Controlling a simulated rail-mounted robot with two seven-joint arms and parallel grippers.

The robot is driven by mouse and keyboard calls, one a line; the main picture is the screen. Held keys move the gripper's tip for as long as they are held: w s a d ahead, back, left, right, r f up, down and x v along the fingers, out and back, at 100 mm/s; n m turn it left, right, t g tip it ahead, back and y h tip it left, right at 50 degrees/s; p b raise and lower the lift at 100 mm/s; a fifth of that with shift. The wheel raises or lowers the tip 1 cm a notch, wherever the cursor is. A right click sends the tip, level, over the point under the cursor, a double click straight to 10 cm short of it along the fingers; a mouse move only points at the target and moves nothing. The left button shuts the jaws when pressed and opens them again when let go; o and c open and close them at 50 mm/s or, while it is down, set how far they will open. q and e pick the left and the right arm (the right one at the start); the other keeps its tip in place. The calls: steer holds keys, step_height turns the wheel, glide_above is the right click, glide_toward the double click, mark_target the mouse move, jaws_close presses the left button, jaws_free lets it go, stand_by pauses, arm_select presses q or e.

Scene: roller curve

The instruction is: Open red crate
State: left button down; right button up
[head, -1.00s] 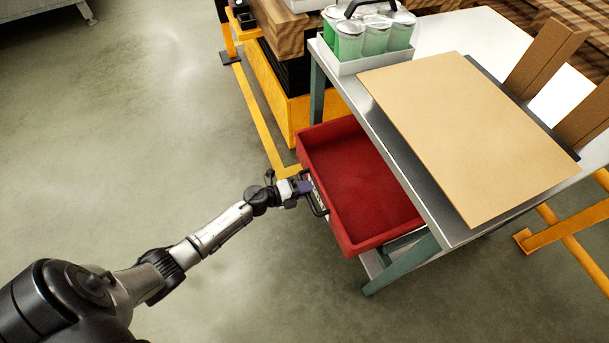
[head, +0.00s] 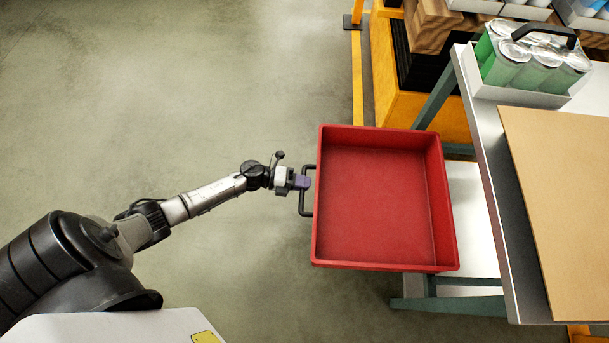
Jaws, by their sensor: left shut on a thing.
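The red crate (head: 380,200) is a shallow, open-topped tray, empty inside. It sticks out from under the table, and most or all of its interior shows. A black bar handle (head: 304,205) is on its left side. My left gripper (head: 303,182) comes in from the left and is shut on this handle. Its fingertips are small and partly merge with the handle. My right gripper is not in view.
The table (head: 503,195) stands at the right, with a cardboard sheet (head: 560,190) and a holder of green-and-silver containers (head: 530,65) on top. Yellow-and-black equipment (head: 430,105) stands behind the crate. The floor (head: 190,90) at the left is clear.

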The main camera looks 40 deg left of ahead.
arm_select(q)
steer(key=shift+s+a, duration=0.15)
steer(key=shift+a, duration=0.05)
steer(key=c, duration=1.1)
jaws_free()
steer(key=p+v, duration=0.3)
steer(key=v, duration=1.1)
steer(key=shift+p, duration=0.3)
steer(key=shift+d, duration=0.1)
